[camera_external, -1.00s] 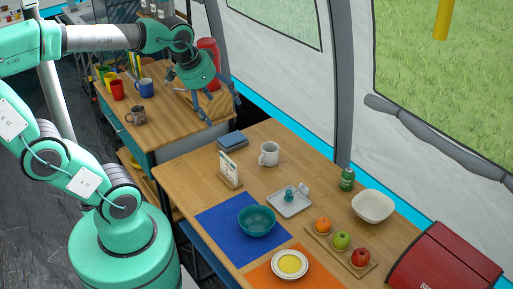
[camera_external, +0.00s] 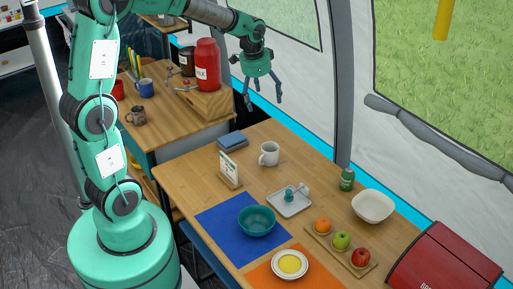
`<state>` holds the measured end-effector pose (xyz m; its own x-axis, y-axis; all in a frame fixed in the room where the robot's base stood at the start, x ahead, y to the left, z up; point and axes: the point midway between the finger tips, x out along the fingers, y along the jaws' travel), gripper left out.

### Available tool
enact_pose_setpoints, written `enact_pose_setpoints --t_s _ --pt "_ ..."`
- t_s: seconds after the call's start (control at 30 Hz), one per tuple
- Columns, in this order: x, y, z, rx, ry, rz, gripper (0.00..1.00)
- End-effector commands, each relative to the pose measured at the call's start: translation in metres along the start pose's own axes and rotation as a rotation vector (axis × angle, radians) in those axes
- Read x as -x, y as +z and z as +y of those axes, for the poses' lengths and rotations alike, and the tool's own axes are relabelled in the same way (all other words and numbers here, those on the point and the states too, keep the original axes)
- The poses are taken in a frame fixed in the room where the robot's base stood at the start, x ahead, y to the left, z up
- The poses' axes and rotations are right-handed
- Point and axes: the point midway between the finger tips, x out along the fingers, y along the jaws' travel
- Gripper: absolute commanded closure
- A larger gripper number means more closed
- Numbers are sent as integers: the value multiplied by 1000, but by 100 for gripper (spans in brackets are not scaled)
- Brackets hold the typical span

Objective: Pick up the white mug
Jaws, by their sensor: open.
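The white mug (camera_external: 269,154) stands upright on the wooden table (camera_external: 185,179), toward its far end, with its handle toward the left front. My gripper (camera_external: 264,104) is open and empty, pointing down. In the picture it is above the mug, in the air near the far edge of the table and clearly apart from the mug. Its exact height and distance from the mug cannot be told from this one view.
Near the mug are a blue book (camera_external: 232,140), a menu stand (camera_external: 230,171), and a tray (camera_external: 289,205) with small items. A green can (camera_external: 347,179) and white bowl (camera_external: 373,206) stand right. A red jar (camera_external: 208,66) stands on the back counter, left of my gripper.

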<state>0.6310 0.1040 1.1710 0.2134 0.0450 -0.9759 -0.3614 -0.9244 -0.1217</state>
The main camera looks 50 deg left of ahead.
Motion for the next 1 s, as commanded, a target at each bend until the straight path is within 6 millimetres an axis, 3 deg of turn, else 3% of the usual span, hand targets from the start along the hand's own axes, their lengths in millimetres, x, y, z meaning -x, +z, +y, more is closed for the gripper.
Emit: enact_pose_setpoints --t_s 0.4,0.8,1.0 --pt "-117 -30 -63 -121 45 -80 17" --pt "-242 -31 -110 -235 99 -141 17" --pt "-284 -26 -121 -272 119 -157 17"
